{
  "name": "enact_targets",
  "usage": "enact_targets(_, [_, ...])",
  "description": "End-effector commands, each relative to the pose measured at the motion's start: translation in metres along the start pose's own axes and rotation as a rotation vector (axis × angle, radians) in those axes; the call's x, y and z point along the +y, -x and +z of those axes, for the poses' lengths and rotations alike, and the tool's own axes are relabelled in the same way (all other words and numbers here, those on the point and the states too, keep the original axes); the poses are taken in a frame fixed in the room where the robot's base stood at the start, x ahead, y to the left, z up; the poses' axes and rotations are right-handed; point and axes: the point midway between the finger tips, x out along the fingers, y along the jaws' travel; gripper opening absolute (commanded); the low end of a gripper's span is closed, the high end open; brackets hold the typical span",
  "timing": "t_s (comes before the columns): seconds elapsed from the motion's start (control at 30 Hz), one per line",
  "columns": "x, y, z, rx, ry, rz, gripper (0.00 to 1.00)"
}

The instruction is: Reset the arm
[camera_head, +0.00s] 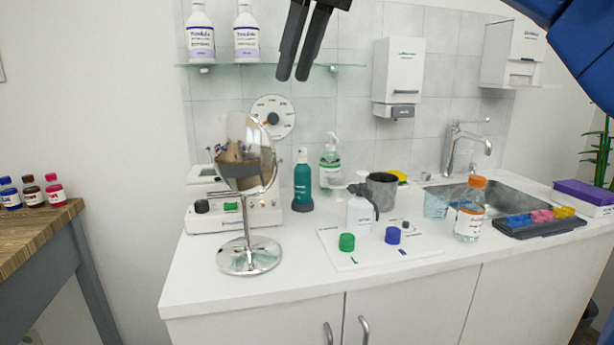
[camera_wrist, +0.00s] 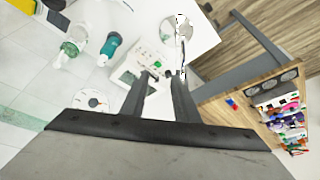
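My gripper (camera_head: 293,77) hangs from the top of the head view, its two dark fingers pointing down in front of the tiled wall and glass shelf. A gap shows between the fingers, and nothing is held. In the wrist view my gripper (camera_wrist: 161,76) also shows two separated fingers with nothing between them. The gripper appears above the white counter (camera_head: 290,295) and touches nothing that I can see. A blue part of my arm (camera_head: 575,40) fills the upper right corner of the head view.
The counter holds a round mirror (camera_head: 247,165), a teal bottle (camera_head: 302,182), a grey mug (camera_head: 381,190), an orange-capped bottle (camera_head: 469,212) and a sink (camera_head: 505,192). Two bottles stand on the glass shelf (camera_head: 345,67). A wooden table (camera_head: 30,232) is at left.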

Motion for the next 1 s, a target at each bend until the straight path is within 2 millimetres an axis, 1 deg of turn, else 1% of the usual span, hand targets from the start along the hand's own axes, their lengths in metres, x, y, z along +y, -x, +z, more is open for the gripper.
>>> enact_targets(0.03, [0.011,-0.005,0.017,-0.001,-0.038,0.014,0.28])
enact_targets(0.17, [0.037,-0.024,0.057,0.001,-0.13,0.05,0.28])
enact_targets(0.2, [0.044,-0.031,0.071,0.002,-0.159,0.062,0.28])
enact_targets(0.27, [0.054,-0.042,0.092,0.004,-0.201,0.079,0.28])
enact_targets(0.3, [0.061,-0.05,0.107,0.005,-0.229,0.091,0.28])
enact_targets(0.37, [0.069,-0.062,0.13,0.007,-0.272,0.108,0.28])
enact_targets(0.4, [0.074,-0.071,0.146,0.007,-0.299,0.12,0.28])
enact_targets(0.47, [0.081,-0.084,0.171,0.009,-0.339,0.139,0.28])
enact_targets(0.5, [0.085,-0.094,0.188,0.01,-0.366,0.151,0.28])
enact_targets(0.57, [0.089,-0.108,0.214,0.011,-0.407,0.169,0.28])
enact_targets(0.6, [0.092,-0.119,0.232,0.012,-0.434,0.18,0.28])
enact_targets(0.67, [0.095,-0.135,0.259,0.013,-0.473,0.198,0.28])
enact_targets(0.7, [0.096,-0.146,0.277,0.014,-0.499,0.21,0.28])
enact_targets(0.73, [0.096,-0.155,0.291,0.014,-0.519,0.219,0.28])
enact_targets(0.77, [0.096,-0.164,0.305,0.015,-0.537,0.228,0.28])
enact_targets(0.8, [0.096,-0.176,0.325,0.016,-0.563,0.24,0.28])
enact_targets(0.87, [0.095,-0.195,0.353,0.016,-0.601,0.258,0.28])
enact_targets(0.9, [0.093,-0.208,0.372,0.017,-0.626,0.269,0.28])
enact_targets(0.97, [0.09,-0.227,0.4,0.018,-0.662,0.286,0.28])
enact_targets(1.0, [0.087,-0.24,0.418,0.019,-0.685,0.297,0.28])
